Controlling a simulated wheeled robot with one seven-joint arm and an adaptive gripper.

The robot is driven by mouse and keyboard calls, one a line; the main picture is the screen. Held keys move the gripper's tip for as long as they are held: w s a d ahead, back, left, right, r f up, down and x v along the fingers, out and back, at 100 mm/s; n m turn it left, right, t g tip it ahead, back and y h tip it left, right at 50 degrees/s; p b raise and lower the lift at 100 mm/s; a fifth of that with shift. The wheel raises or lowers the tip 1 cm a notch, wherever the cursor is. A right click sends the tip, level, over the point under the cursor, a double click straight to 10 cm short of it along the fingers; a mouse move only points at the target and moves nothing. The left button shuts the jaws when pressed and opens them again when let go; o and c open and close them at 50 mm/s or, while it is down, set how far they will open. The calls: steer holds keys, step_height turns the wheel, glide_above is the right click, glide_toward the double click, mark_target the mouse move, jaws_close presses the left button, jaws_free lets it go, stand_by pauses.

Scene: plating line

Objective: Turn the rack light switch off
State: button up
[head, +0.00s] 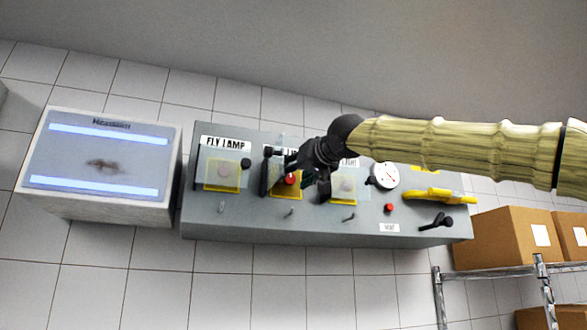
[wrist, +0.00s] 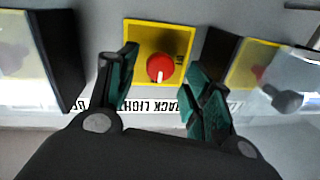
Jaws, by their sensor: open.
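The rack light switch is a red round knob (wrist: 160,68) on a yellow plate (wrist: 136,32). Its white mark points toward the bottom of the wrist view. The knob also shows in the head view (head: 290,179), uncovered, at the middle station of the grey panel (head: 340,247). The white label (wrist: 172,105) below it reads upside down and is partly hidden by my fingers. My gripper (wrist: 163,78) is open, with one finger on each side of the knob and a visible gap to it. In the head view my gripper (head: 306,177) hangs over the middle station.
Clear-covered yellow stations flank the knob: the fly lamp one (head: 222,175) and one at right (head: 345,188). Dark upright parts (wrist: 222,55) stand close beside the gripper. A gauge (head: 385,175), red button (head: 389,208), yellow handle (head: 440,196) and black lever (head: 436,221) lie farther right.

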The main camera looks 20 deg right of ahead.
steer(key=shift+w+a+f, duration=0.1)
steer(key=shift+w, duration=0.75)
steer(key=shift+s, duration=0.2)
steer(key=shift+w, duration=0.15)
steer(key=c, duration=1.1)
steer(key=shift+o, duration=0.2)
